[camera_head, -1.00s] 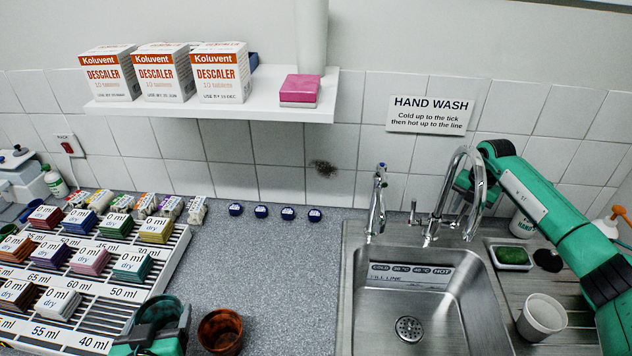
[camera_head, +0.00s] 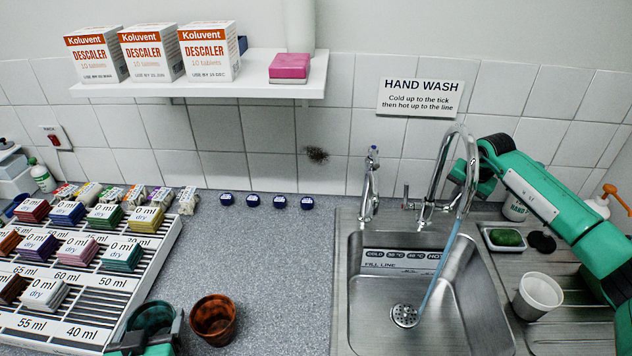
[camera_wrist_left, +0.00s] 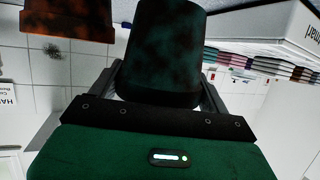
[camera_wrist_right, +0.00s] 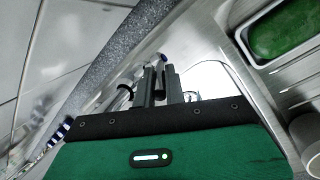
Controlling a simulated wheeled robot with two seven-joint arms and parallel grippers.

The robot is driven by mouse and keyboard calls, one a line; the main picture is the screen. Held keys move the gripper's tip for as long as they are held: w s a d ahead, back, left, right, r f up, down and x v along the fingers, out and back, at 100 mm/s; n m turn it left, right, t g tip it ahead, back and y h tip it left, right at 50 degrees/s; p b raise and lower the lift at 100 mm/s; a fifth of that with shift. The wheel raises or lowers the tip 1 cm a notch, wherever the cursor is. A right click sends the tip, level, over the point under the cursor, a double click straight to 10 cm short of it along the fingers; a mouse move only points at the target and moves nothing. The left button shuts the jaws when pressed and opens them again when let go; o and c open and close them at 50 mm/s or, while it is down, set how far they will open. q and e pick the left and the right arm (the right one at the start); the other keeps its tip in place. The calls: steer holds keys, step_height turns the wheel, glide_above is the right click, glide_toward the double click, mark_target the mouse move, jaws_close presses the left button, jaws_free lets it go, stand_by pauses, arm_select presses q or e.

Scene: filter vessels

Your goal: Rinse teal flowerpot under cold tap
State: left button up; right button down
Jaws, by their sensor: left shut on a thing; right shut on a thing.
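The teal flowerpot (camera_head: 152,314) has dark blotches and is at the bottom of the head view, left of a terracotta pot. My left gripper (camera_head: 148,338) is shut on it, and the pot fills the upper middle of the left wrist view (camera_wrist_left: 165,50). The tall curved tap (camera_head: 459,135) stands behind the sink (camera_head: 345,290). A pale blue water stream (camera_head: 440,265) falls from its spout towards the drain. My right gripper (camera_head: 474,182) is shut at the tap's right side. Its fingers (camera_wrist_right: 158,85) are close together there; the part they hold is mostly hidden, seemingly a tap handle.
The blotchy terracotta pot (camera_head: 213,320) stands close beside the teal one. A smaller tap (camera_head: 370,185) is at the sink's left. A white cup (camera_head: 538,296) and a green sponge in a dish (camera_head: 506,238) sit right of the sink.

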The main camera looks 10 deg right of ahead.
arm_select(q)
steer(key=shift+s+a+f, duration=0.1)
steer(key=shift+s+f, duration=0.1)
steer(key=shift+f, duration=0.4)
arm_select(e)
steer(key=shift+s+t, duration=0.15)
steer(key=shift+t, duration=0.15)
steer(key=c, duration=1.5)
jaws_free()
arm_select(q)
step_height(320, 180, up, 6)
steer(key=p, duration=0.5)
steer(key=shift+f, duration=0.2)
arm_select(e)
steer(key=v, duration=1.2)
steer(key=shift+a, duration=0.1)
